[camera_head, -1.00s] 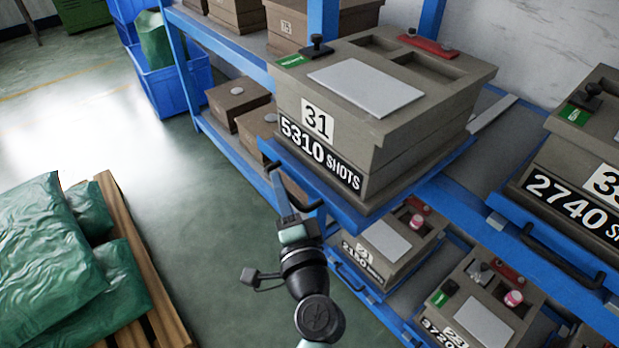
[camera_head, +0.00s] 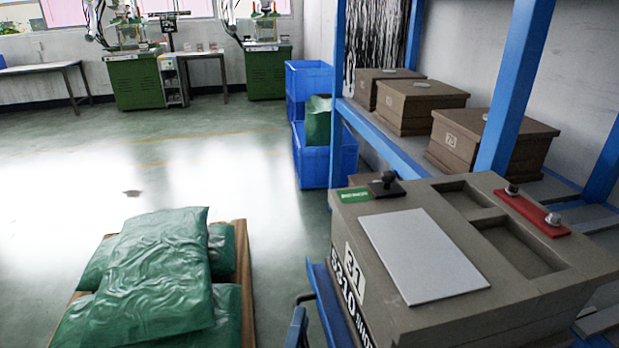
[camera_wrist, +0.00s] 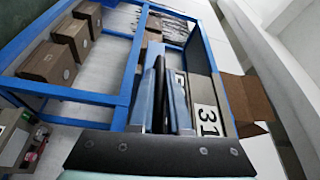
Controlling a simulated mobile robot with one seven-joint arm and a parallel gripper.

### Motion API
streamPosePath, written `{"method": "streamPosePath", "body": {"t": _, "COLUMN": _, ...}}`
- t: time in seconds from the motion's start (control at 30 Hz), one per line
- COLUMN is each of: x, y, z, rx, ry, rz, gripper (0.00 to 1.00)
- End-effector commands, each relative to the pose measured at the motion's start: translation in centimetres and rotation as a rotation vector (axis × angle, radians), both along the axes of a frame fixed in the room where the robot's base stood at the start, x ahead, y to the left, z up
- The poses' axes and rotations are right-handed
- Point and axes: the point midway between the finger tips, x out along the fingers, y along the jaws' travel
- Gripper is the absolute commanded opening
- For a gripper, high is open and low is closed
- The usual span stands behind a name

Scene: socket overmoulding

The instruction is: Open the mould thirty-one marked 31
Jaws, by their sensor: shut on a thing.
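Mould thirty-one (camera_head: 410,310) is a grey-brown block at the lower right of the head view, with its top in place. Its top carries a pale plate (camera_head: 423,255), a black knob (camera_head: 386,182), a green label and a red bar (camera_head: 533,212) with two bolts. Its 31 label (camera_wrist: 208,118) shows sideways in the wrist view. The mould sits on a blue pull-out tray (camera_head: 327,305) with a front handle (camera_head: 304,298). My gripper (camera_wrist: 163,75) is shut at the tray's front, apparently on this handle.
Several other moulds (camera_head: 475,145) stand on the blue rack (camera_head: 515,85) behind. Green sacks (camera_head: 160,275) lie on a pallet at the lower left. Blue crates (camera_head: 325,150) stand beside the rack. The floor (camera_head: 130,165) between is open.

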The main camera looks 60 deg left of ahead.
Motion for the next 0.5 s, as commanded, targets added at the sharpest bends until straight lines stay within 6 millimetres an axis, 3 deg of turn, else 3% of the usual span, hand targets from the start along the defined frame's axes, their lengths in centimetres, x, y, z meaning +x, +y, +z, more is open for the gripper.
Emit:
{"method": "streamPosePath", "body": {"t": 0.27, "x": -0.23, "y": 0.36, "z": 0.48, "rx": 0.007, "ry": -0.007, "rz": 0.01, "gripper": 0.0}}
{"method": "streamPosePath", "body": {"t": 0.3, "x": -0.22, "y": 0.37, "z": 0.49, "rx": 0.006, "ry": -0.007, "rz": 0.011, "gripper": 0.18}}
{"method": "streamPosePath", "body": {"t": 0.43, "x": -0.17, "y": 0.3, "z": 0.39, "rx": 0.005, "ry": -0.005, "rz": 0.008, "gripper": 0.42}}
{"method": "streamPosePath", "body": {"t": 0.5, "x": -0.13, "y": 0.24, "z": 0.33, "rx": 0.004, "ry": -0.004, "rz": 0.006, "gripper": 0.45}}
